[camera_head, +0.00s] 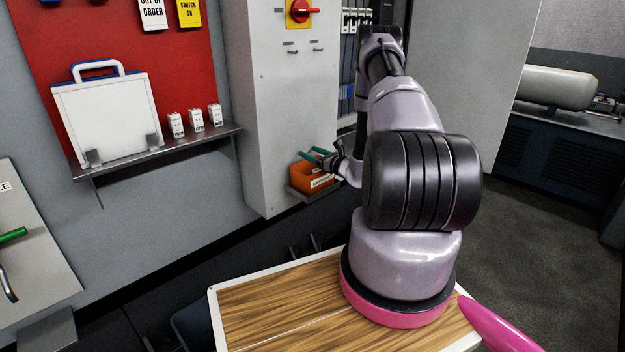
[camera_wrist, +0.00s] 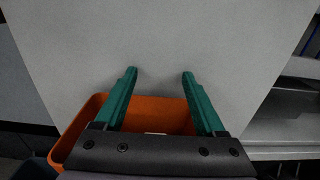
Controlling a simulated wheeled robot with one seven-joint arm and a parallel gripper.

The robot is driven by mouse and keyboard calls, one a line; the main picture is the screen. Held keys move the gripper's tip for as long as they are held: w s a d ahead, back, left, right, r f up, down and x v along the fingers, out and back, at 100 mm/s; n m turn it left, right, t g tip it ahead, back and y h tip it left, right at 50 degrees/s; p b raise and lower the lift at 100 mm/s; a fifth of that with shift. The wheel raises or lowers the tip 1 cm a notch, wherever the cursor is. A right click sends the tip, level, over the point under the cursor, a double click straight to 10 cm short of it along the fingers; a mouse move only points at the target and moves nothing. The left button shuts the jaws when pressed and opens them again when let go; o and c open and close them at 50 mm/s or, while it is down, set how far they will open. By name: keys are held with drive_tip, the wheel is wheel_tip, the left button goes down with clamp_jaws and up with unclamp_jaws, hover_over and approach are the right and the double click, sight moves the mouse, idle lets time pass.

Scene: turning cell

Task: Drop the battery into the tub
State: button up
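The orange tub (camera_head: 303,179) sits on a small ledge at the foot of the grey cabinet, with a white label on its front. It also shows in the wrist view (camera_wrist: 158,104), below and around my fingers. My gripper (camera_head: 313,153) is at the tub, its teal fingers over the opening. In the wrist view my gripper (camera_wrist: 160,74) has its fingers wide apart with nothing between them. I cannot make out a battery in either view. Most of the tub's inside is hidden by my gripper; a small pale patch shows low inside it, too unclear to name.
The grey cabinet (camera_head: 280,100) with a red rotary switch (camera_head: 305,11) rises right behind the tub. A shelf (camera_head: 160,149) to the left holds a white case (camera_head: 108,118) and three small white boxes (camera_head: 196,120). A wood-topped surface (camera_head: 280,300) lies below my arm.

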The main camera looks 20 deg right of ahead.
drive_tip(key=v, duration=1)
drive_tip(key=shift+s, duration=0.4)
drive_tip(key=shift+d, duration=0.15)
drive_tip(key=a+r+n+g+y, duration=0.4)
drive_tip(key=a+r+n+y, duration=0.25)
drive_tip(key=a+r, duration=0.5)
drive_tip(key=s+a+r+n+g, duration=0.5)
drive_tip(key=s+a+r+n, duration=0.1)
drive_tip(key=r, duration=0.2)
drive_tip(key=s+a+r+n+g, duration=0.5)
drive_tip(key=s+a+r+n, duration=0.1)
drive_tip(key=r, duration=0.2)
drive_tip(key=s+d+r+n+t+h, duration=0.1)
drive_tip(key=s+r+n+h, duration=0.3)
drive_tip(key=s, duration=0.4)
drive_tip(key=s+d+r+n+t+h, duration=0.1)
drive_tip(key=s+r+n+t+h, duration=0.2)
drive_tip(key=s+r+n+h, duration=0.2)
drive_tip(key=s+r+h, duration=0.1)
drive_tip(key=s+r, duration=0.2)
drive_tip(key=s, duration=0.1)
drive_tip(key=shift+s+d+h, duration=0.3)
drive_tip(key=shift+h, duration=0.05)
